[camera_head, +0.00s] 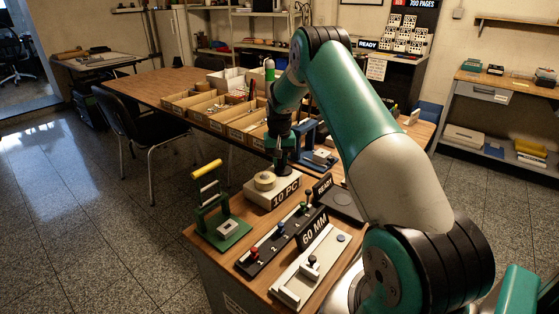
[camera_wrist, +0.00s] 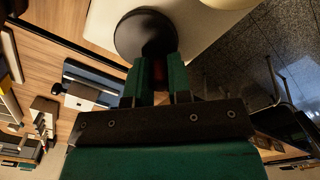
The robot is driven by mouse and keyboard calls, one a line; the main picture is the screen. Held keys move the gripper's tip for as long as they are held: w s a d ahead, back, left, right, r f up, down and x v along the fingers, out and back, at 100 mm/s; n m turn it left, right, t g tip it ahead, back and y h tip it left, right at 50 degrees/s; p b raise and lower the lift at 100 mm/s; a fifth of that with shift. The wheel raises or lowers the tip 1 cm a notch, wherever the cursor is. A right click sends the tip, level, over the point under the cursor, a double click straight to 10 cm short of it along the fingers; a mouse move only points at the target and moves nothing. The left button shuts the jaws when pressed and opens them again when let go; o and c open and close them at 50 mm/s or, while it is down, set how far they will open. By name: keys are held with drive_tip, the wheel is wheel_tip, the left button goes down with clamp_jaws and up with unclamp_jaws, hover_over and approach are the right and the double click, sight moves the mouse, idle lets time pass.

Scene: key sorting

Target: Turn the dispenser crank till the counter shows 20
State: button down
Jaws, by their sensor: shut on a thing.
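The dispenser (camera_head: 285,201) is a pale box on the near bench. Its black counter sign (camera_head: 286,193) reads 10 PC, and a cream round hub (camera_head: 265,181) sits on top. My gripper (camera_head: 281,166) points down at the back right of the dispenser top. In the wrist view the two green fingers of my gripper (camera_wrist: 162,68) are close together, shut on the crank handle. The fingers hide most of the handle. A dark round piece (camera_wrist: 143,32) shows just beyond the fingertips, over the pale dispenser top (camera_wrist: 205,25).
A green lever press (camera_head: 222,229) stands left of the dispenser. A black switch strip (camera_head: 275,243) and a 60 MM slide gauge (camera_head: 310,266) lie in front. A blue device (camera_head: 318,154) stands behind on the right. Parts trays (camera_head: 215,108) fill the bench behind.

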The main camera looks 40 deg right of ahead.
drive_tip(key=shift+a+n+p, duration=0.25)
drive_tip(key=shift+n+p, duration=0.05)
drive_tip(key=shift+n, duration=1)
drive_tip(key=c, duration=1.1)
unclamp_jaws()
drive_tip(key=shift+o, duration=0.2)
drive_tip(key=shift+r, duration=0.1)
wheel_tip(320, 180, up, 17)
drive_tip(key=shift+r, duration=0.15)
drive_tip(key=shift+a, duration=0.15)
